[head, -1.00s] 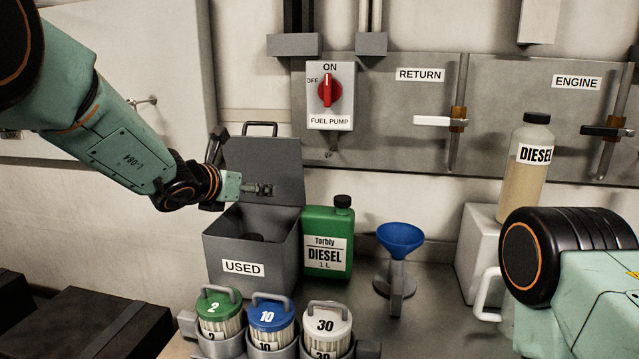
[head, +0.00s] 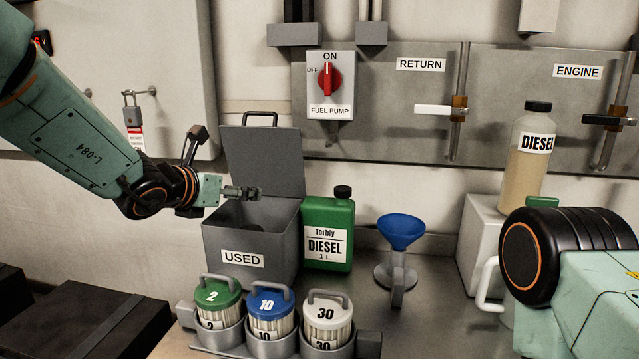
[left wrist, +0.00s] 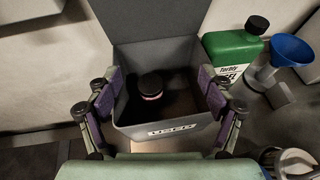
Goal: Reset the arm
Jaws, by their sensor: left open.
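My left arm comes in from the left in the head view. Its gripper (head: 243,192) is in front of the raised lid of the grey USED box (head: 225,262), above the box opening. In the left wrist view the two purple-padded fingers (left wrist: 158,95) are spread wide and hold nothing. A dark round object with a pale band (left wrist: 151,86) lies inside the box, below the fingers. My right arm shows at the lower right of the head view, but its gripper is out of the picture.
Filters marked 2 (head: 218,298), 10 (head: 270,310) and 30 (head: 326,315) stand in a holder. A green diesel can (head: 328,235), blue funnel (head: 401,232) and diesel bottle (head: 529,160) stand to the right. A padlock (head: 132,112) hangs on the left panel.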

